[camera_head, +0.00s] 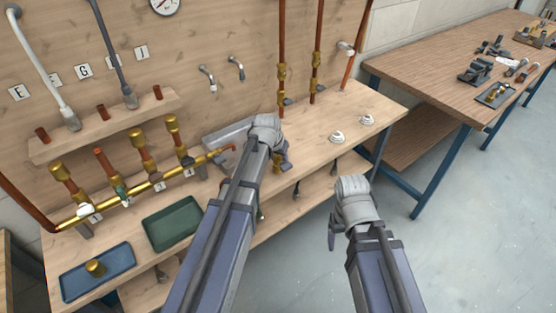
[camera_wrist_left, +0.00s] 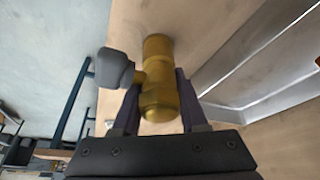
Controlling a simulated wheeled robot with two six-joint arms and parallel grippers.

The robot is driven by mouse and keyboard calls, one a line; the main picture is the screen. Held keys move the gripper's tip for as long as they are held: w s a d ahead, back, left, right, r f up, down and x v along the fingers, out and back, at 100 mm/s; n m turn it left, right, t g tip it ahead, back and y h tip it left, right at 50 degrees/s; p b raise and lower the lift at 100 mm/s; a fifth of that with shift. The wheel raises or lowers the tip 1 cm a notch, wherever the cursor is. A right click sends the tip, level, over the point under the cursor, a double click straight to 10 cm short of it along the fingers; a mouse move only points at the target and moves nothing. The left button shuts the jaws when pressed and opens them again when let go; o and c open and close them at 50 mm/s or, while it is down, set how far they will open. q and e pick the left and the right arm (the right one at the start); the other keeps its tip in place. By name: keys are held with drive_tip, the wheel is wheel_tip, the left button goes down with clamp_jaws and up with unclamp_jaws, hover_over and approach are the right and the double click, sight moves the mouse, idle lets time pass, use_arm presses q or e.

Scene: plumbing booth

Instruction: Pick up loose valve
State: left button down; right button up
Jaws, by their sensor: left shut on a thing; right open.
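The loose valve (camera_wrist_left: 158,75) is a brass body with a grey handle on its left side in the left wrist view. My left gripper (camera_head: 283,160) is shut on it, with one dark finger on each side of the body. In the head view the gripper is at the workbench (camera_head: 345,108) near its front edge, and a bit of brass (camera_head: 277,166) shows beside it. I cannot tell whether the valve touches the bench. My right gripper (camera_head: 333,236) is open and empty, in front of the bench over the floor.
A brass pipe manifold (camera_head: 130,193) with several valves runs along the left of the bench. A green tray (camera_head: 172,222) and a blue tray (camera_head: 97,272) holding a brass part lie in front. A metal trough (camera_head: 225,135) is behind my left gripper. White fittings (camera_head: 337,136) stand to the right.

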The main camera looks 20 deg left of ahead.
use_arm(q)
wheel_tip(320, 180, up, 10)
drive_tip(key=p, duration=1)
drive_tip(key=shift+r, duration=0.1)
drive_tip(key=shift+r, duration=0.1)
wheel_tip(320, 180, up, 4)
drive_tip(key=p, duration=0.4)
drive_tip(key=shift+r, duration=0.1)
drive_tip(key=shift+a, duration=0.1)
